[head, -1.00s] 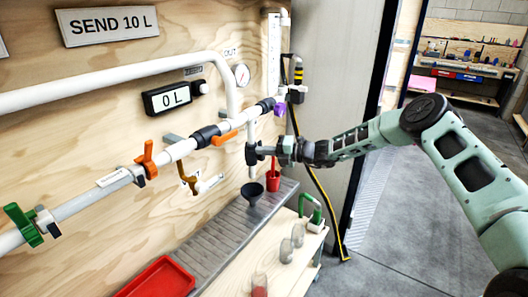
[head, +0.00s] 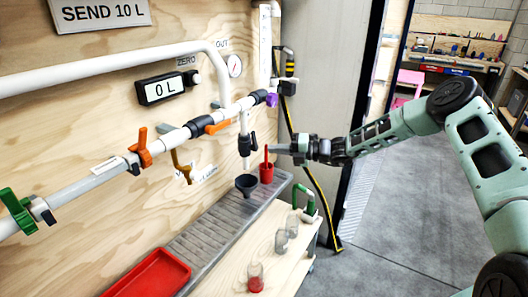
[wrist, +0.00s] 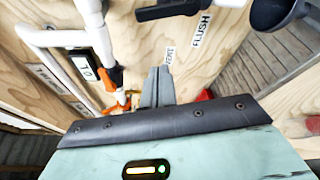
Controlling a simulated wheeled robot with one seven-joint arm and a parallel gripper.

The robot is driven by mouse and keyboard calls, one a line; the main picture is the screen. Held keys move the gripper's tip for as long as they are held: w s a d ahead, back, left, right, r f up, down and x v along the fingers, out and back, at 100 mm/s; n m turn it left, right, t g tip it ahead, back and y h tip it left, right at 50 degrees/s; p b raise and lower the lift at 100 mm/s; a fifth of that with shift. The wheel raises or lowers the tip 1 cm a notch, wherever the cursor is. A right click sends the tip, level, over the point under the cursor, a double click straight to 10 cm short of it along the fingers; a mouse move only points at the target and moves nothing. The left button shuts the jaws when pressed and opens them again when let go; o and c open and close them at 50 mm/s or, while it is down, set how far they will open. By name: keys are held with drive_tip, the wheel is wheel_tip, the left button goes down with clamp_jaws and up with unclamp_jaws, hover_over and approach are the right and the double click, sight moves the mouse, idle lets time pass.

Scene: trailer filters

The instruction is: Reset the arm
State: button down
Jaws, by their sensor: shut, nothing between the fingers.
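My gripper (head: 280,149) is at the end of my green arm, right of the pipework in the head view. Its fingers are shut and empty, pointing left toward the vertical outlet pipe (head: 244,125) and its black valve. It appears close to the red cup with a red handle (head: 266,173), but I cannot tell the exact gap. In the wrist view the closed grey fingers (wrist: 158,85) stand in front of the plywood wall, with white pipe and an orange handle beyond them.
A black funnel (head: 247,185) stands on the grey grated shelf (head: 200,235) with a red tray (head: 150,275). Clear jars (head: 281,240) and a green-handled item (head: 305,200) are on the lower bench.

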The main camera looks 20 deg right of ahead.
drive_tip(key=s+a+r+n+g+h, duration=0.3)
drive_tip(key=s+a+n+g, duration=0.3)
drive_tip(key=s+a+n, duration=0.5)
drive_tip(key=s+a+r+n+g+h, duration=0.25)
drive_tip(key=s+a+n+g, duration=0.4)
drive_tip(key=s+n, duration=0.65)
drive_tip(key=s+d+r+n+t+h, duration=0.2)
drive_tip(key=s+d+n+h, duration=0.1)
drive_tip(key=s+n, duration=0.8)
drive_tip(key=s+d+r+n+t+h, duration=0.2)
drive_tip(key=s+n+h, duration=0.3)
drive_tip(key=s+n, duration=0.6)
drive_tip(key=shift+s+d+r+n, duration=0.25)
drive_tip(key=shift+s+d, duration=0.2)
drive_tip(key=shift+s, duration=0.75)
drive_tip(key=shift+a, duration=0.15)
